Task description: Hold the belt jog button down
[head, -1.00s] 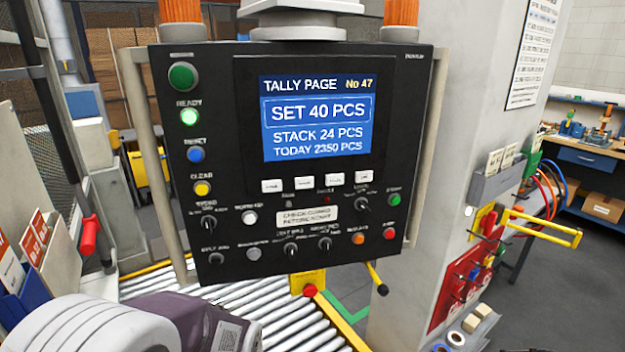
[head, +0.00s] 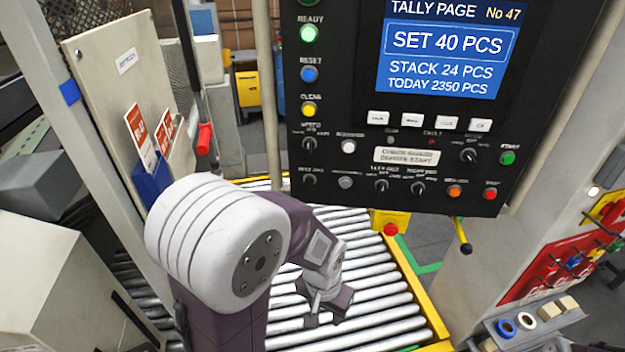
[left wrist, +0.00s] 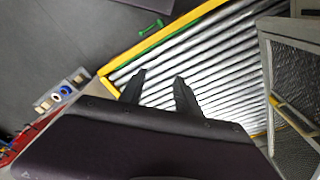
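The dark control panel (head: 430,120) stands upright above the roller conveyor. Its lower rows hold a white button (head: 348,146), a grey button (head: 345,182), an orange button (head: 454,191), a red button (head: 490,194), a green button (head: 507,158) and several knobs. The small labels are too blurred to tell which is the belt jog button. My left gripper (head: 327,312) is over the rollers, below and apart from the panel, pointing downward. In the left wrist view its two dark fingers (left wrist: 158,85) are apart with nothing between them. My right gripper is not in view.
The roller conveyor (head: 385,320) with yellow rails lies below the panel. A yellow box with a red button (head: 390,228) and a black-knobbed lever (head: 464,246) sit under it. A grey post (head: 75,110) stands left; a red tool board (head: 560,262) hangs right.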

